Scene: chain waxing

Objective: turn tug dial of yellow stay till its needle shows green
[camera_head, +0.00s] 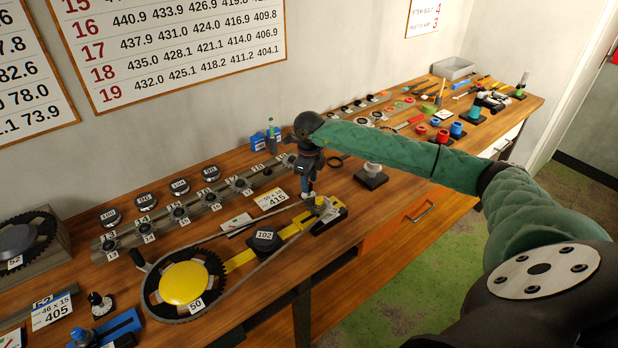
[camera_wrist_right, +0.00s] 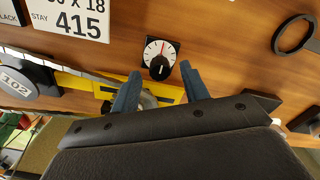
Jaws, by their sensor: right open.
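The yellow stay (camera_head: 240,258) lies on the bench between the large chainring (camera_head: 184,283) labelled 50 and its far end under my right gripper (camera_head: 308,192). In the right wrist view the tug dial (camera_wrist_right: 157,52) has a white face, a thin red mark near its top and a black knob (camera_wrist_right: 159,68). Which colour the needle shows is too small to tell. In the right wrist view my right gripper (camera_wrist_right: 160,72) is open, its blue fingertips apart on either side of the knob. I cannot tell whether they touch it. My left gripper is out of view.
A black disc (camera_head: 265,241) labelled 102 sits along the stay, with the chain (camera_head: 252,272) running around. A 415 card (camera_head: 271,200) and a rail of numbered cogs (camera_head: 180,212) lie behind. A black ring (camera_wrist_right: 294,34) lies to the right in the wrist view.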

